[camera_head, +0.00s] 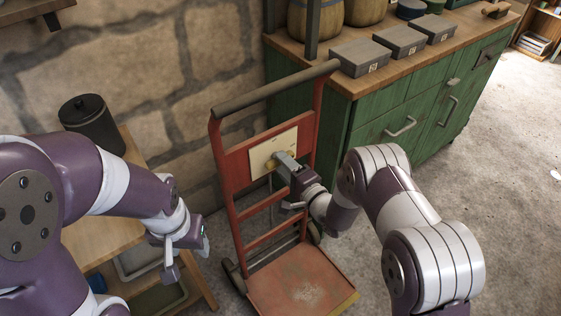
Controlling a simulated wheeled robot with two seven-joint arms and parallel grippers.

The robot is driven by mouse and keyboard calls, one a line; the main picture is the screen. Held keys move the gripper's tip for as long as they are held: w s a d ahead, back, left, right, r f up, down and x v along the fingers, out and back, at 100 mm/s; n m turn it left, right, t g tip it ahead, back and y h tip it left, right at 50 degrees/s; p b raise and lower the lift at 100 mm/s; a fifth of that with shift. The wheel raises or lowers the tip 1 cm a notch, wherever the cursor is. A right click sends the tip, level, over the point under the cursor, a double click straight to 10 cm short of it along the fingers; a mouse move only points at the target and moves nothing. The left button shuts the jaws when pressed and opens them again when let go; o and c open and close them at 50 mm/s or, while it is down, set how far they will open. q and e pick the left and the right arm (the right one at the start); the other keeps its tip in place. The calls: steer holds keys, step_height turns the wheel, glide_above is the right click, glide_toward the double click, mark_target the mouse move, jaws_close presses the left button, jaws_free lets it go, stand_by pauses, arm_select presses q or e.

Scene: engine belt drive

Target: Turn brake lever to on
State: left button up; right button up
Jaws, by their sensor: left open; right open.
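A red hand truck (231,170) stands upright against the stone wall, with a cream plate (288,138) on its frame. A small brass-coloured part (269,165) shows at the plate's lower edge. The brake lever cannot be made out clearly; my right gripper covers the area just right of that part. My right gripper (287,186) is open in front of the plate's lower edge, close to it; contact cannot be told. My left gripper (187,258) is open and empty, left of the truck and lower than the plate.
A green cabinet (379,128) with grey boxes (398,40) on its wooden top stands close at the truck's right. A wooden table (95,238) with a dark canister (92,122) is at the left. Bare floor (505,215) lies open at the right.

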steer(key=v, duration=1)
steer(key=shift+s+d+p, duration=0.2)
steer(key=shift+s+p, duration=0.15)
